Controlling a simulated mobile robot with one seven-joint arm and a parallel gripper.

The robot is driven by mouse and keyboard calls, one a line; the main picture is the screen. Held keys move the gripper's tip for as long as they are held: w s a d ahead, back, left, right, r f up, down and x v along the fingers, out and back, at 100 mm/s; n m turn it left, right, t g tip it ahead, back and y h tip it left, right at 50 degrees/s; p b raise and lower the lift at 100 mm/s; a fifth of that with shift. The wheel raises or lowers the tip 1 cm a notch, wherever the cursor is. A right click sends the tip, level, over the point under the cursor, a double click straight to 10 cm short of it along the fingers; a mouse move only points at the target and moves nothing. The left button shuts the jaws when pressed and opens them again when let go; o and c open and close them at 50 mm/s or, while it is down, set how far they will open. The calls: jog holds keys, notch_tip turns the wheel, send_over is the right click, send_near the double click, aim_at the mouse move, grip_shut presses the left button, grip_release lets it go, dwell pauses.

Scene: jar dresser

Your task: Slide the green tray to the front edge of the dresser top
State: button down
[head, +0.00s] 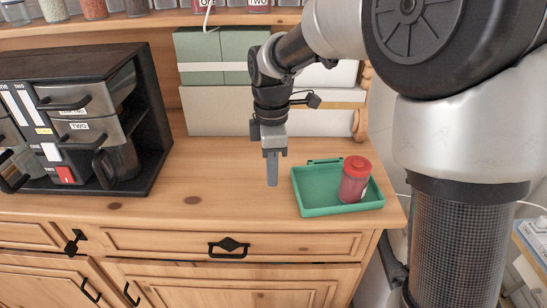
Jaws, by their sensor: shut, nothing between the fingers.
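The green tray (316,208) lies on the right part of the wooden dresser top (215,190). Its near side is a little back from the front edge, and a small handle shows on its far side. A jar with a red lid (354,180) stands upright in the tray's right half. My gripper (272,184) is shut and empty, pointing down just left of the tray. A small gap shows between the fingers and the tray's left wall; whether the fingertips touch the dresser top I cannot tell.
A black coffee machine (150,130) with a glass pot stands at the left. Green and white boxes (215,110) stand at the back behind my gripper. A shelf with several jars (150,20) runs above. The dresser top between the machine and my gripper is clear.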

aim_at(298, 179)
notch_tip(298, 179, down, 2)
jog(key=shift+s+f, duration=0.1)
jog(key=shift+f, duration=0.05)
jog(key=d, duration=0.3)
jog(key=shift+w+f, duration=0.15)
jog(key=shift+w, duration=0.1)
jog(key=shift+d, duration=0.5)
jog(key=shift+w+d+p, duration=0.15)
jog(key=shift+d+p, duration=0.25)
jog(key=shift+d, duration=0.8)
jog(key=shift+a, duration=0.15)
